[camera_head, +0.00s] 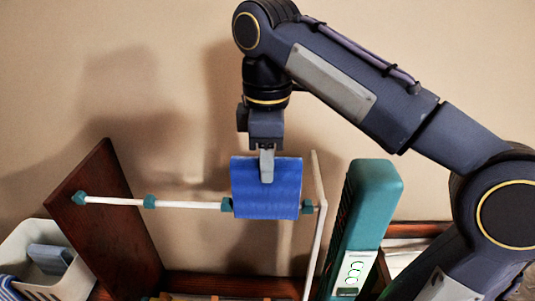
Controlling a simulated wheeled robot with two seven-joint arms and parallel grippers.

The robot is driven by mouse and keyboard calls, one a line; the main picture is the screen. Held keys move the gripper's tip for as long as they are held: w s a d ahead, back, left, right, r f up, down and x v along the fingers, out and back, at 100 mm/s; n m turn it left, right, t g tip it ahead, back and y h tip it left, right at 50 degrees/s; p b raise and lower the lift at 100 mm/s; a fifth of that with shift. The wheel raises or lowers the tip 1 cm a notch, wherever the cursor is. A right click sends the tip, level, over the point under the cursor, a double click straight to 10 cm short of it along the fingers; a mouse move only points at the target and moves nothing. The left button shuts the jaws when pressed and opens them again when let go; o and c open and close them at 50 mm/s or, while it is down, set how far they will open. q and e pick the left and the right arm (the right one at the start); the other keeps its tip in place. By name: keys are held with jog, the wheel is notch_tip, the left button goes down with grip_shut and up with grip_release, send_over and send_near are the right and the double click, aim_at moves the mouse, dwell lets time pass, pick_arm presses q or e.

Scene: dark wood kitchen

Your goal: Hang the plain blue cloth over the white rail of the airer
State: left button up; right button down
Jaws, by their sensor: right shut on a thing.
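The plain blue cloth (255,205) hangs from my right gripper (267,178), whose fingers are shut on its upper part. The white rail (185,203) of the airer runs across from a dark wood side panel (108,222) to a white post (317,240). The cloth covers the right part of the rail from view, with its top edge above the rail line and its lower edge a little below. I cannot tell whether it lies over the rail or hangs in front of it. My left gripper is out of view.
Teal clips (149,202) sit along the rail. A tall teal box (366,215) stands close to the right of the post. A white basket (48,270) with folded cloths is at the lower left. A plain wall is behind.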

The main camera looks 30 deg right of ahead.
aim_at(267, 201)
jog(key=shift+f+b, duration=3.3)
jog(key=shift+f, duration=1.7)
jog(key=c, duration=0.9)
grip_release()
jog(key=shift+c, duration=0.2)
notch_tip(267, 201, up, 8)
jog(key=shift+f+p, duration=0.1)
jog(key=shift+p, duration=0.85)
